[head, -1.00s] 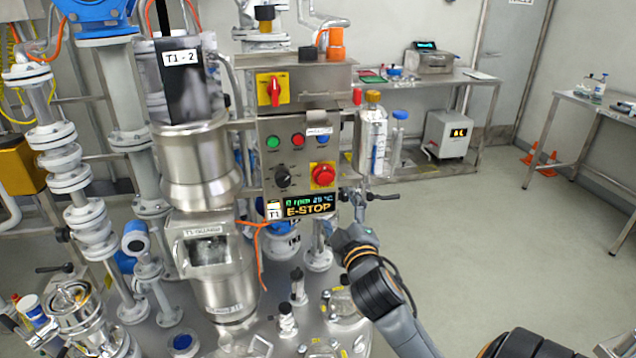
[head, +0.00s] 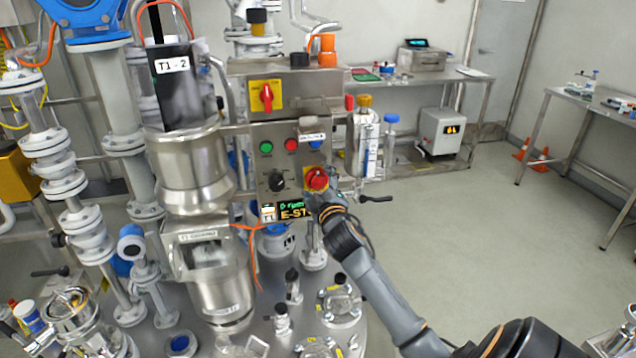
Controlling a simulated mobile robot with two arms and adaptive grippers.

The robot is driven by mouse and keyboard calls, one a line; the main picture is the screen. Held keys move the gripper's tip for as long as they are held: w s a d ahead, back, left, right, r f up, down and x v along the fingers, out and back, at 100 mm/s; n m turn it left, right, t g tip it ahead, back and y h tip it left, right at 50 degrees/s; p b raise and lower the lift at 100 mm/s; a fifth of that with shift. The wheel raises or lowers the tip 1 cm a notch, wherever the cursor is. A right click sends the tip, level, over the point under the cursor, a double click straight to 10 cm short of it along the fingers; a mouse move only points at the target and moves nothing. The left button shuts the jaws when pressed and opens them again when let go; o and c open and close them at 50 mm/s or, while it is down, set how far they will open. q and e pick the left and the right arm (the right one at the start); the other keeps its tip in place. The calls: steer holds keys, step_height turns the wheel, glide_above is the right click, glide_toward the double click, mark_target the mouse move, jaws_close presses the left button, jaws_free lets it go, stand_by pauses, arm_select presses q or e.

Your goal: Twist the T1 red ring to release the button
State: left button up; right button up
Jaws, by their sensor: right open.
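The T1 control panel (head: 262,152) is a grey metal box on the reactor frame. Its red emergency-stop button (head: 316,178), with yellow around it, sits at the lower right of the panel. My right gripper (head: 316,190) is at the button from below and in front, open; its fingers overlap the button's lower edge. I cannot tell whether they touch it. The T1 display (head: 293,211) below reads E-ST, its right part hidden by my right gripper. My left gripper is not in view.
A green button (head: 266,147), a red button (head: 291,145), a blue button (head: 316,144) and a black knob (head: 276,182) are close by on the panel. A red-yellow switch (head: 266,96) is above. Bottles (head: 389,140) stand to the right. Orange wire hangs below the display.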

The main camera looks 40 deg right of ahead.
steer(key=c, duration=1.2)
steer(key=shift+o, duration=0.2)
steer(key=m+p, duration=0.1)
steer(key=m, duration=0.3)
steer(key=shift+m, duration=0.4)
steer(key=shift+d+m+p, duration=0.1)
steer(key=shift+m+p, duration=0.4)
steer(key=shift+m, duration=1.4)
